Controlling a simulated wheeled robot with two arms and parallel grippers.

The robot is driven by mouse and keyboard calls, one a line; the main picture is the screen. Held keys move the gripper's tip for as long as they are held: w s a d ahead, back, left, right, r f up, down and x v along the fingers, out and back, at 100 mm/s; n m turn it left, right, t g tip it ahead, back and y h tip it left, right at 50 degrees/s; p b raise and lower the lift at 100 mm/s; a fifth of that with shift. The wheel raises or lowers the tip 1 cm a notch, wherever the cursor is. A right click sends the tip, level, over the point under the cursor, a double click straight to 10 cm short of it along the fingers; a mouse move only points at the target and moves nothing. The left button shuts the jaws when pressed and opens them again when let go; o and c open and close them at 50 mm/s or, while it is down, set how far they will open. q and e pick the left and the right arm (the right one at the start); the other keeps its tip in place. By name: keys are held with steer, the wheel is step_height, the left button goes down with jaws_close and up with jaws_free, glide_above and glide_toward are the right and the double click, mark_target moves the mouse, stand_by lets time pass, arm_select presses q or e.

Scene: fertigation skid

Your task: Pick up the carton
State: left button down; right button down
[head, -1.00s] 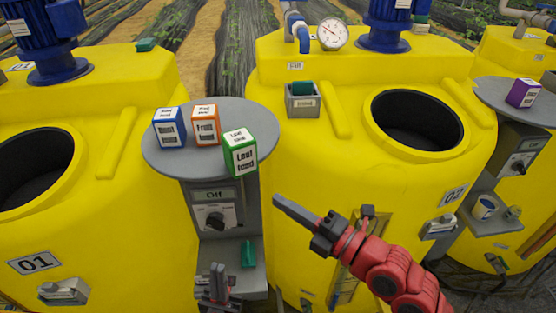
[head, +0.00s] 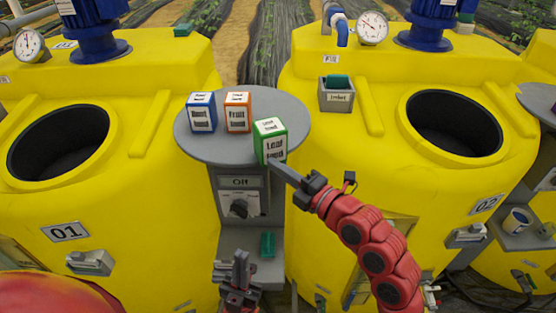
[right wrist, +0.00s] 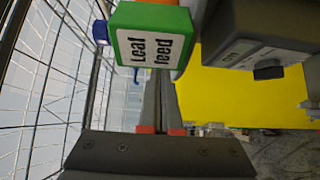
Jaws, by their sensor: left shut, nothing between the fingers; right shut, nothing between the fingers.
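Three cartons stand on a round grey shelf (head: 185,140): a blue one (head: 201,112) labelled like "Root feed", an orange "Fruit feed" one (head: 237,112) and a green "Leaf feed" one (head: 268,142) at the front right edge. The green carton (right wrist: 152,38) also shows large in the right wrist view, with the fingers pointing towards it. My right gripper (head: 274,167) is shut and empty, its tip just below the green carton's lower front; I cannot tell whether they touch. My left gripper (head: 241,259) is shut and empty, low in front of the control stand.
Below the shelf is a control box with a dial (head: 239,205) marked Off, and a lower ledge with a green object (head: 267,245). Yellow tanks (head: 130,215) with open round mouths flank the stand. A grey holder (head: 337,97) sits on the right tank.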

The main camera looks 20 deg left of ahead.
steer(key=shift+w+a, duration=0.15)
steer(key=shift+w, duration=0.25)
steer(key=shift+w+a+r+p, duration=0.1)
steer(key=shift+w+a+p, duration=0.1)
steer(key=shift+w+p, duration=0.55)
